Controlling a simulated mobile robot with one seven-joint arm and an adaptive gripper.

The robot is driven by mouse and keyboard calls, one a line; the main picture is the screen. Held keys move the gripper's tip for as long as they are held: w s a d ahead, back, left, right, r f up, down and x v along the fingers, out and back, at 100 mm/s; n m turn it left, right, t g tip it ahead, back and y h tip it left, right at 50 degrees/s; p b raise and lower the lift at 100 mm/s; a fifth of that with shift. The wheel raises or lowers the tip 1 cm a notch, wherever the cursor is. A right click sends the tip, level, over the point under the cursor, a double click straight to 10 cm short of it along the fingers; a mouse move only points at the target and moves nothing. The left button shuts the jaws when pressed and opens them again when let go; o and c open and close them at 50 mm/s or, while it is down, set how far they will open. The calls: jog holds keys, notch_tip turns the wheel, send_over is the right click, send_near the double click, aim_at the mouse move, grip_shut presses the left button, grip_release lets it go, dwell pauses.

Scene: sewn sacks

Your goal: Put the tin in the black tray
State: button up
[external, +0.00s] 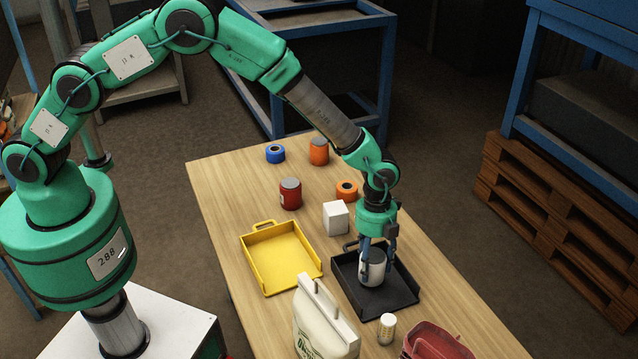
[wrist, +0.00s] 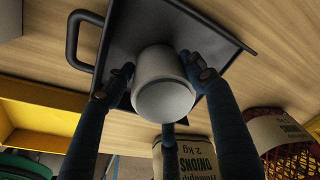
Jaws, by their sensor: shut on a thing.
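A whitish-grey tin (external: 373,268) stands upright within the outline of the black tray (external: 400,297). My gripper (external: 377,256) is above the tray, pointing down, with its dark fingers shut around the tin. In the wrist view the tin (wrist: 164,92) is between the fingers of my gripper (wrist: 160,78), with the tray (wrist: 118,38) behind it. I cannot tell whether the tin's base touches the tray floor.
A yellow tray (external: 281,258) lies left of the black one. A white box (external: 336,217), red can (external: 290,194), orange can (external: 319,152), blue ring (external: 275,153) and orange ring (external: 347,190) stand behind. A sack (external: 322,325), small jar (external: 386,329) and red container (external: 436,342) are in front.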

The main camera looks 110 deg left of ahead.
jog(key=shift+w+f, duration=0.1)
jog(key=shift+f, duration=0.35)
jog(key=o, duration=1.6)
jog(key=shift+f, duration=0.1)
jog(key=r, duration=0.4)
jog(key=a+r, duration=0.1)
jog(key=r, duration=0.3)
jog(key=r+p, duration=0.1)
jog(key=r, duration=0.3)
jog(key=shift+s+a, duration=0.25)
jog(key=shift+s, duration=0.15)
jog(key=shift+r, duration=0.1)
